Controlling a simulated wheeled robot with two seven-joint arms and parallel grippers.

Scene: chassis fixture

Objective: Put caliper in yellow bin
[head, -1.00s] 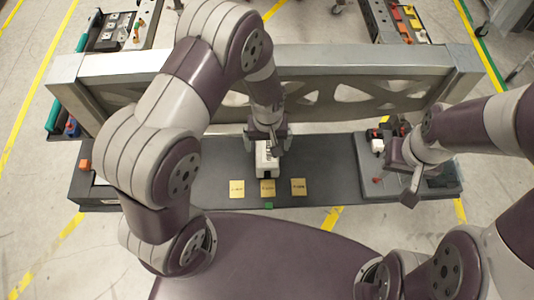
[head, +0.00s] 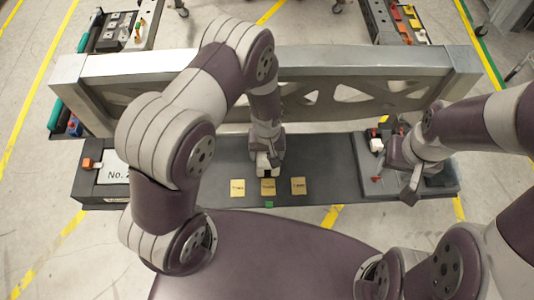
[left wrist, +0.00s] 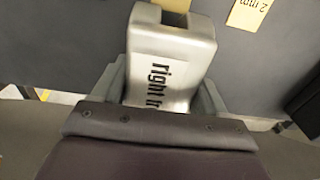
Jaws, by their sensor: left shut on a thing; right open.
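A pale grey block-like part, taken to be the caliper (left wrist: 172,50), carries black lettering reading "right fr", the rest hidden. In the head view the caliper (head: 263,166) is at the middle of the dark work surface, behind the small yellow plates. My left gripper (head: 265,154) points down and is shut on it, with a finger on each side in the left wrist view. I cannot tell whether it still touches the surface. My right gripper (head: 408,180) is open and empty over the right-hand tray. I cannot make out a yellow bin.
Yellow plates (head: 268,187) lie in front of the caliper. A long metal beam (head: 370,62) stands behind it. A tray with small parts (head: 440,183) is at right, and a box marked "No. 2" (head: 115,163) at left.

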